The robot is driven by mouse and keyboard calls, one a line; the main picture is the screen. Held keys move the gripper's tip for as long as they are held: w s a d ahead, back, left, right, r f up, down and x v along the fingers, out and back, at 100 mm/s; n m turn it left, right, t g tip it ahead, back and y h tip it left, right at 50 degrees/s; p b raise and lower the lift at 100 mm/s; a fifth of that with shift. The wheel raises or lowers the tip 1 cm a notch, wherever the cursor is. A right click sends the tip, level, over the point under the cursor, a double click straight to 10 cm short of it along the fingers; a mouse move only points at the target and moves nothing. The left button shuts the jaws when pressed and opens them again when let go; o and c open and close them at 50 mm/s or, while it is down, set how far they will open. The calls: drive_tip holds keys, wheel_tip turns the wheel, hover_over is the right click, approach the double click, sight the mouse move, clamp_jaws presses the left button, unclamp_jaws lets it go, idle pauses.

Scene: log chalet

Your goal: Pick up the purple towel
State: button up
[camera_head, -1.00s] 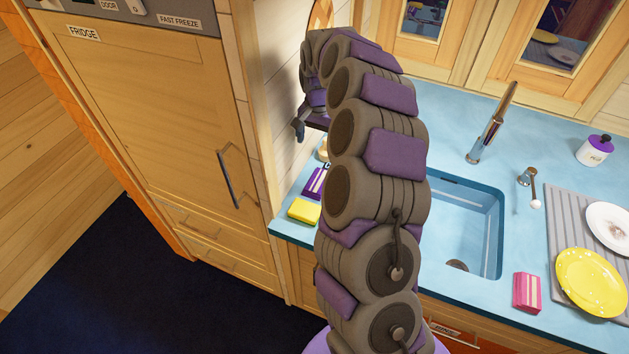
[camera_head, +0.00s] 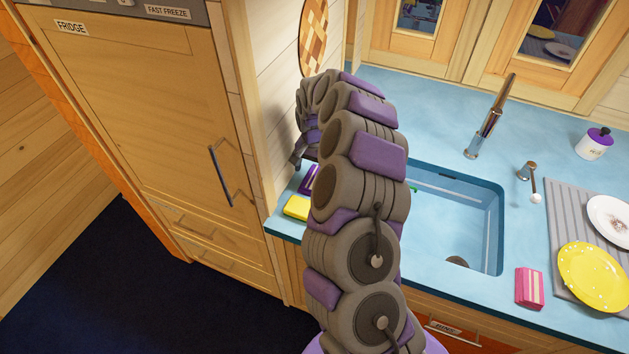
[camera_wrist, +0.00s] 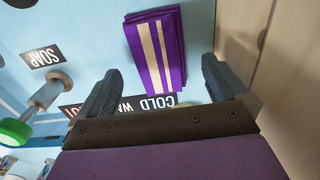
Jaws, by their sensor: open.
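The purple towel (camera_wrist: 157,50) is folded in a stack with pale stripes. In the wrist view it lies on the blue counter between and beyond my fingertips. My gripper (camera_wrist: 161,66) is open and empty, with one finger on each side of the towel's near part in the picture. In the head view my gripper (camera_head: 297,161) hangs just above the towel. I cannot tell the exact height gap.
A wooden panel (camera_wrist: 265,50) stands close to the right finger. A sink (camera_head: 455,225), a tap (camera_head: 490,118) and a pink striped cloth (camera_head: 529,288) are to the right. A fridge (camera_head: 140,120) stands left.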

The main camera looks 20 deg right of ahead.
sight(313, 177)
drive_tip(key=f, duration=0.3)
drive_tip(key=shift+a+f, duration=0.2)
drive_tip(key=shift+d, duration=0.2)
drive_tip(key=c, duration=0.6)
drive_tip(key=shift+a+r, duration=0.1)
drive_tip(key=c, duration=0.5)
drive_tip(key=shift+r, duration=0.1)
wheel_tip(313, 177, up, 10)
drive_tip(key=shift+f+p, duration=0.1)
drive_tip(key=shift+p, duration=0.55)
